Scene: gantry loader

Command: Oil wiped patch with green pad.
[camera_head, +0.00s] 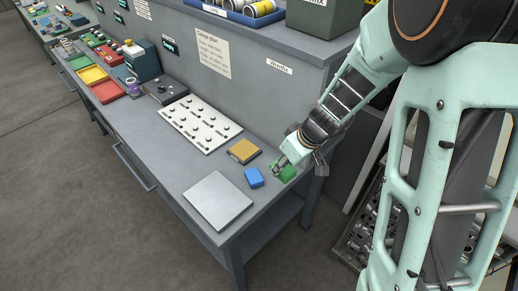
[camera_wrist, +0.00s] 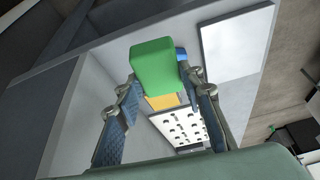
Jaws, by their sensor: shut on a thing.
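My gripper (camera_head: 281,169) is shut on the green pad (camera_head: 289,173) near the right edge of the workbench. In the wrist view the green pad (camera_wrist: 155,66) sits between the two fingers (camera_wrist: 162,82). I cannot tell whether the pad touches the bench. A blue pad (camera_head: 254,177) lies just left of it and a yellow pad (camera_head: 243,151) lies behind. A bare light grey square plate (camera_head: 218,200) lies at the bench's near end, left of the blue pad; it also shows in the wrist view (camera_wrist: 236,43). No distinct wiped or oily patch can be made out on it.
A white board with several dark knobs (camera_head: 201,124) lies behind the pads. Red and yellow bins (camera_head: 93,75) and a dark control box (camera_head: 165,90) stand farther back. A raised back panel (camera_head: 240,92) borders the bench. The bench (camera_head: 170,178) is bare beside the plate.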

